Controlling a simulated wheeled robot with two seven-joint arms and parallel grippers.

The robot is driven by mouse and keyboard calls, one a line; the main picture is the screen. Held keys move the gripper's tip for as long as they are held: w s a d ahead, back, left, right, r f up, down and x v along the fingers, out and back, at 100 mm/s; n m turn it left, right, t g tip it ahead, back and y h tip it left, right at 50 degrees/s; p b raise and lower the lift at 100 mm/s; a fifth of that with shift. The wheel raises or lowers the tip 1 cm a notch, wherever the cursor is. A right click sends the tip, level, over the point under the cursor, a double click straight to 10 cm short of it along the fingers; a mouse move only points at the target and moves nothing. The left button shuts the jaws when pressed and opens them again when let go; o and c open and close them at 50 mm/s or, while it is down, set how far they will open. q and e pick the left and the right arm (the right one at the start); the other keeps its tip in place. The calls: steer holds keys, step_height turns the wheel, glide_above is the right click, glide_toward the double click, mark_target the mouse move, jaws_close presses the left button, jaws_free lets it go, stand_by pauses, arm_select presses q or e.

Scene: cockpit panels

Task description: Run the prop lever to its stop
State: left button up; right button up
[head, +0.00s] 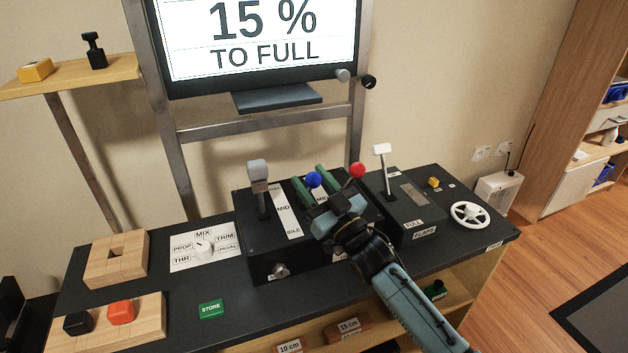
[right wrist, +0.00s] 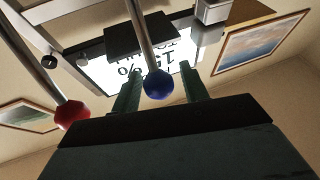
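The prop lever has a blue ball knob (head: 314,180) and stands in the middle of the black lever box (head: 262,268). My right gripper (head: 312,183) is open, with its two green fingers on either side of the blue knob. In the right wrist view the blue knob (right wrist: 158,83) sits between the fingertips (right wrist: 160,88), with a visible gap on each side. The lever's slot and scale are partly hidden by my right gripper and arm. The screen (head: 262,40) reads "15 % TO FULL". My left gripper is not in view.
The red-knobbed lever (head: 357,171) stands close to the right of the blue one. The grey-handled lever (head: 259,188) stands left, beside a MID/IDLE scale. A white-topped lever (head: 382,150) is on the flaps box.

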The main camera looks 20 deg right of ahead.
steer(key=shift+o, duration=0.4)
steer(key=shift+r, duration=0.1)
steer(key=v, duration=1.3)
steer(key=shift+s, duration=0.15)
